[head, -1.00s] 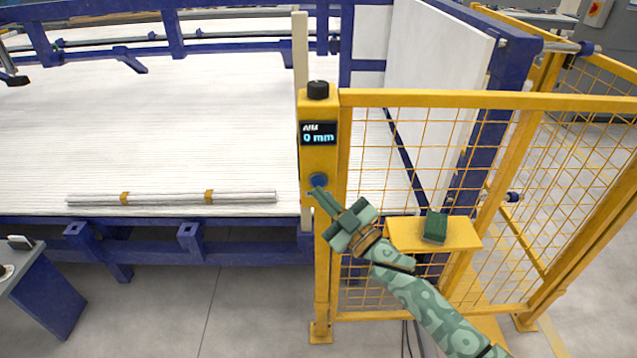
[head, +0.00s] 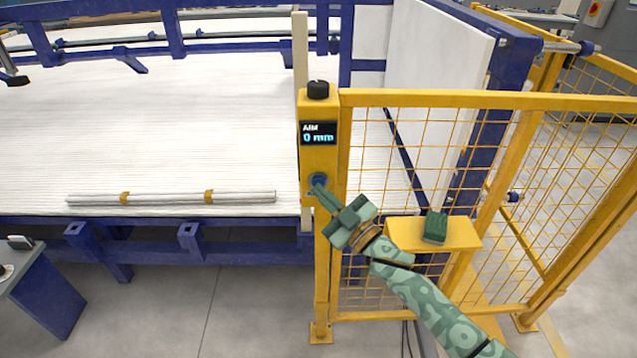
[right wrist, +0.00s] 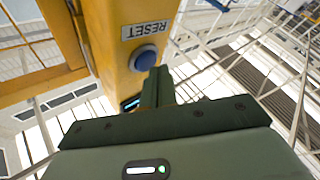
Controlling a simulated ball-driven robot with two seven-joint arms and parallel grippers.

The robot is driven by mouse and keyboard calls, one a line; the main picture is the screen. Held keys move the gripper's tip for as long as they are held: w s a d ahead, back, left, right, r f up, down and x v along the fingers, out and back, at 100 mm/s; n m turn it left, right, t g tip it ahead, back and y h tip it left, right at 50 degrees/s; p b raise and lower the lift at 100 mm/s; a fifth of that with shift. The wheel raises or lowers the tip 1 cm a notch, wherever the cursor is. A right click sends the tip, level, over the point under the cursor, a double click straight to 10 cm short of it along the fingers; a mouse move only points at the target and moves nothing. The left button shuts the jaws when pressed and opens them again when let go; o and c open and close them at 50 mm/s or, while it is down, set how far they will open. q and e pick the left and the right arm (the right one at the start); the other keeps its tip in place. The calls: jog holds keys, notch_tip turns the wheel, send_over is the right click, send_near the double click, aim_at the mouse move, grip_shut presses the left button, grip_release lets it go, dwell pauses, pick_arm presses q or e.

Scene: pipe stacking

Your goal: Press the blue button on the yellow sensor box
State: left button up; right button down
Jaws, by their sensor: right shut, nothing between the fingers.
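The yellow sensor box (head: 319,162) stands upright on the fence post, with a black knob on top and a small screen reading "AIM" and "0 mm". Its round blue button (head: 319,180) sits below the screen. In the right wrist view the blue button (right wrist: 144,58) shows beside a "RESET" label. My green right gripper (head: 322,192) is shut and empty, its fingertips at the lower edge of the button. In the right wrist view the fingertips (right wrist: 158,74) overlap the button's edge; I cannot tell whether they touch it. My left gripper is not in view.
A yellow mesh fence (head: 430,160) extends right from the box. A yellow shelf (head: 462,235) with a green block (head: 435,228) lies close to my right arm. A bundle of white pipes (head: 170,198) lies on the white pipe bed (head: 150,120) at left.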

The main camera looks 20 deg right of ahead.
jog(key=shift+w+d, duration=0.1)
jog(key=shift+w, duration=0.25)
dwell(0.5)
dwell(0.3)
jog(key=shift+s+a+p, duration=0.25)
jog(key=shift+s+p, duration=0.15)
jog(key=shift+s, duration=0.35)
jog(key=s+p, duration=0.1)
jog(key=s, duration=0.1)
jog(key=s+a+p, duration=0.1)
jog(key=s, duration=0.1)
jog(key=shift+s+a, duration=0.2)
jog(key=shift+s, duration=0.2)
dwell(0.4)
